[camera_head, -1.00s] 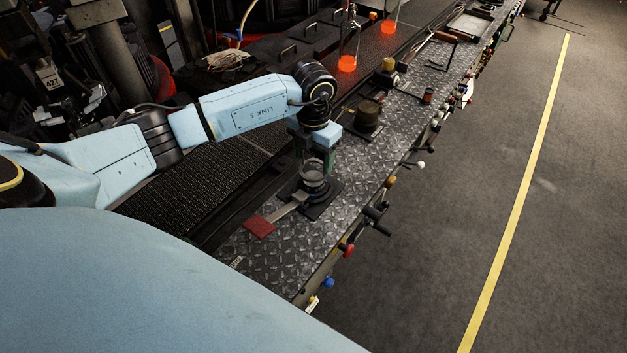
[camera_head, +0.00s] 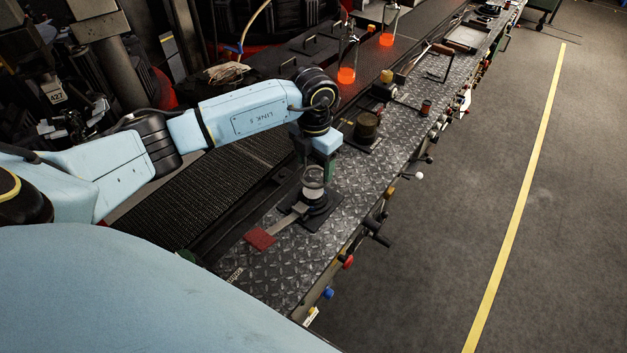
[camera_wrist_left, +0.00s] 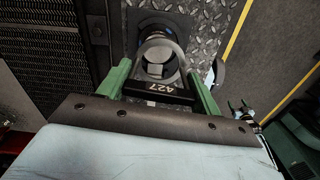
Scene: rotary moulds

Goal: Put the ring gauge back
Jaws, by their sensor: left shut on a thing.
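My left gripper (camera_head: 320,165) points down over a dark round post on a square base plate (camera_head: 320,215) on the metal deck. The ring also shows in the head view (camera_head: 314,176), at the top of the post. In the wrist view the post shows through the ring. I cannot tell whether ring and post touch.
A flat metal tool with a red handle (camera_head: 260,239) lies beside the base plate. Knobs and levers (camera_head: 377,232) line the deck's right edge; open floor lies beyond.

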